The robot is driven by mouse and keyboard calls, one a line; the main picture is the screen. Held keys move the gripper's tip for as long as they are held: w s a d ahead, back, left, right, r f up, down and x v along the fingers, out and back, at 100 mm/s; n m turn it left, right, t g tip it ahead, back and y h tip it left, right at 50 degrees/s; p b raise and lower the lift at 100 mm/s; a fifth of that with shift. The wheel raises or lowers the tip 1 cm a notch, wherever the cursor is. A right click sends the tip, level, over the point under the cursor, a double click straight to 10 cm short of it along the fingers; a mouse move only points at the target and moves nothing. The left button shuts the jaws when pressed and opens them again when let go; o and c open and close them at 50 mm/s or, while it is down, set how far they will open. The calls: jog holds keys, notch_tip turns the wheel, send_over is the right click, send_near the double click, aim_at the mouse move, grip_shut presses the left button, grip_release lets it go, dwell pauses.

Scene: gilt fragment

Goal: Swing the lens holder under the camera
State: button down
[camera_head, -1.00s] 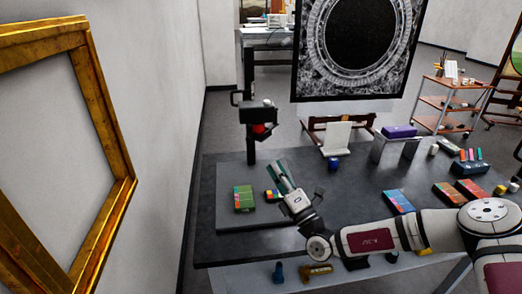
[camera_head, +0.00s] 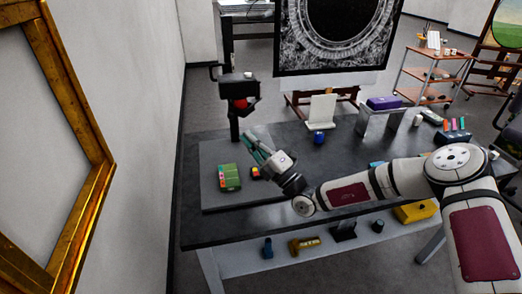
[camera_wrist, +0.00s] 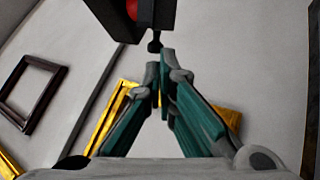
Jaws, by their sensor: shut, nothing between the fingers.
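The camera (camera_head: 238,86) is a black body on a dark post at the table's far left. A red round part (camera_head: 240,103) shows beneath it; I cannot tell whether this belongs to the lens holder. A small dark arm at its right side may be the lens holder (camera_head: 253,99). In the wrist view a black block (camera_wrist: 158,14) with a short stem and knob (camera_wrist: 155,44) hangs at the top, with the red part (camera_wrist: 131,8) beside it. My gripper (camera_head: 250,136), with green fingers, is shut and empty below and right of the camera. In the wrist view its tips (camera_wrist: 163,62) sit just below the knob; contact is unclear.
A green-and-red box (camera_head: 229,177) and a smaller coloured box (camera_head: 256,173) lie on the grey board (camera_head: 225,150) below my gripper. A blue jar (camera_head: 319,137) and white stand (camera_head: 321,109) are to the right. A gilt frame (camera_head: 85,150) leans at left.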

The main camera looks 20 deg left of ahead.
jog(key=x, duration=0.5)
jog(key=shift+a+p, duration=0.1)
jog(key=shift+p, duration=0.2)
jog(key=shift+a, duration=0.1)
jog(key=shift+w+a+b, duration=0.1)
jog(key=shift+a+b, duration=0.25)
jog(key=shift+a, duration=0.25)
jog(key=s+b+v, duration=0.1)
jog(key=v, duration=1.3)
jog(key=shift+a, duration=0.2)
